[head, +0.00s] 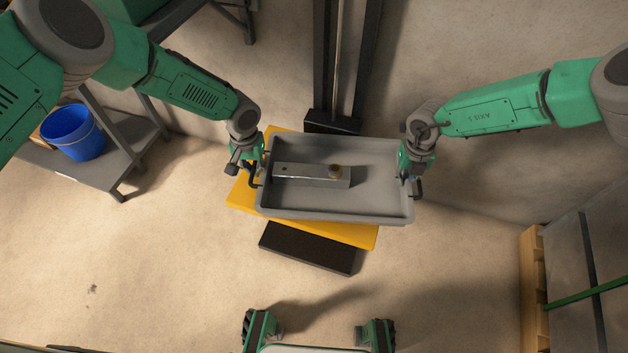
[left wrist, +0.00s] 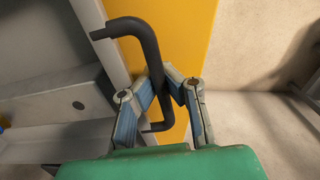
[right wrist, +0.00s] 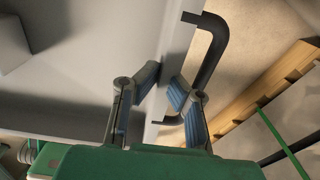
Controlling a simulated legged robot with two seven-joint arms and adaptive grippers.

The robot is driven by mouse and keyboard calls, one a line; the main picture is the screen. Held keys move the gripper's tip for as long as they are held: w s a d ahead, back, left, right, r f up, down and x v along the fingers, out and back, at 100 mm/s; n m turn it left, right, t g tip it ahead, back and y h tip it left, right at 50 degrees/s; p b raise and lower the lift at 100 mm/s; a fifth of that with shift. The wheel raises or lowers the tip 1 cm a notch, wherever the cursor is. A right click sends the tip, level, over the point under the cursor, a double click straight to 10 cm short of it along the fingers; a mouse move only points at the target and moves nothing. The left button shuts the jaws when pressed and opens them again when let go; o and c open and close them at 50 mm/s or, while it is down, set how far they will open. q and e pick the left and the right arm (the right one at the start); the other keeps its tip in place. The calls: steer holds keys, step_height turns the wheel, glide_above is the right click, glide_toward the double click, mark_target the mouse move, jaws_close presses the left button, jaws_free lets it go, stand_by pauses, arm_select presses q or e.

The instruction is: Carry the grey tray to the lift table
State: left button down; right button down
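The grey tray (head: 385,205) is a shallow rectangular tub over the yellow top of a low table (head: 340,233), which I take as the lift table. The tray is turned slightly against that top; I cannot tell whether it rests on it. My left gripper (head: 256,168) is at the tray's left end, its fingers close on both sides of the black left handle (left wrist: 152,62). My right gripper (head: 410,172) is at the right end. The right handle (right wrist: 212,48) passes behind one finger, and the tray rim shows between the narrowly spaced fingertips; its grip is unclear.
A grey metal bar with a round brown piece (head: 310,175) lies in the tray. A black mast (head: 340,60) stands behind. A shelf with a blue bucket (head: 73,132) is at left. A strapped load on a wooden pallet (head: 533,290) is at right. Floor at front left is clear.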

arm_select(q)
steer(key=c, duration=1.7)
jaws_free()
steer(key=shift+a, duration=0.1)
arm_select(e)
steer(key=c, duration=1.7)
jaws_free()
steer(key=shift+d, duration=0.15)
arm_select(q)
steer(key=shift+r, duration=0.1)
arm_select(e)
steer(key=shift+r, duration=0.1)
arm_select(q)
step_height(320, 180, up, 12)
steer(key=shift+f, duration=0.1)
arm_select(e)
step_height(320, 180, up, 12)
steer(key=shift+f, duration=0.15)
